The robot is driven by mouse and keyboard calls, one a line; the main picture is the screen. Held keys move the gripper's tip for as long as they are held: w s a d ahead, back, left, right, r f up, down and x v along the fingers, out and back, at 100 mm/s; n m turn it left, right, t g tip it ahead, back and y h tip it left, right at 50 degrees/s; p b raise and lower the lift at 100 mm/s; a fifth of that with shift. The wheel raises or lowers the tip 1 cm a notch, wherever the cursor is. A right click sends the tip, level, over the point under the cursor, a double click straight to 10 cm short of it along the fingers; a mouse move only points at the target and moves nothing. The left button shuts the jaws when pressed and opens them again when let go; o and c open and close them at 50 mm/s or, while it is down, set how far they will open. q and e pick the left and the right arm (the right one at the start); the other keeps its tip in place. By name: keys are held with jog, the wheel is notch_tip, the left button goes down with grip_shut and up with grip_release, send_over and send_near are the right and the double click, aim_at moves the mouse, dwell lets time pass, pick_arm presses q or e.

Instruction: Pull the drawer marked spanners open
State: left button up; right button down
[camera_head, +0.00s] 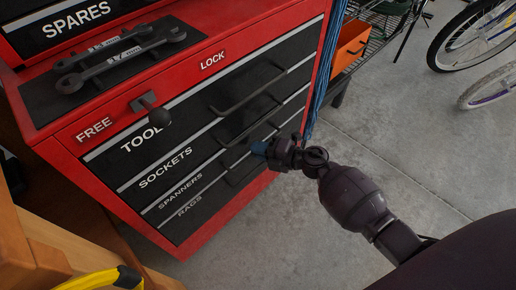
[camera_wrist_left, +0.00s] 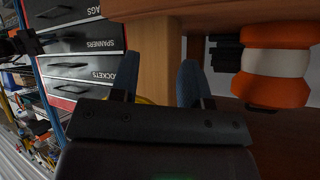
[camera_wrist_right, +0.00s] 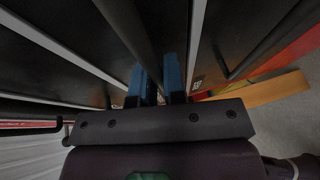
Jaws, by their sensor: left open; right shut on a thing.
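The red cabinet (camera_head: 231,67) has black drawers labelled tools, sockets, spanners and rags. The spanners drawer (camera_head: 207,171) looks flush with its neighbours; its front also shows in the left wrist view (camera_wrist_left: 80,44). My right gripper (camera_head: 262,148) is at the spanners drawer's handle (camera_head: 231,161). In the right wrist view, its blue fingers (camera_wrist_right: 158,85) are close together on a dark handle bar (camera_wrist_right: 124,24). A lever (camera_head: 153,112) on the cabinet stands nearer FREE than LOCK. My left gripper (camera_wrist_left: 157,82) is open and empty, away from the drawers.
Two dark spanners (camera_head: 120,58) lie on the cabinet's top ledge. A wooden piece (camera_head: 60,245) stands at lower left. A wire shelf with an orange box (camera_head: 352,45) and bicycles (camera_head: 478,40) are at right. The concrete floor (camera_head: 390,130) before the drawers is clear.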

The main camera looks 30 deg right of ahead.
pick_arm(q)
jog(key=s+g+p, duration=0.1)
jog(key=p, duration=0.2)
jog(key=shift+r, duration=0.15)
pick_arm(e)
jog(key=s+d, duration=0.5)
jog(key=s, duration=0.8)
jog(key=s+d, duration=0.4)
jog(key=s, duration=0.9)
jog(key=shift+s+d, duration=0.25)
jog(key=shift+d, duration=0.1)
pick_arm(q)
jog(key=shift+w+r, duration=0.1)
pick_arm(e)
jog(key=c, duration=1.2)
grip_release()
pick_arm(q)
jog(key=shift+w+r, duration=0.1)
jog(key=shift+w, duration=0.2)
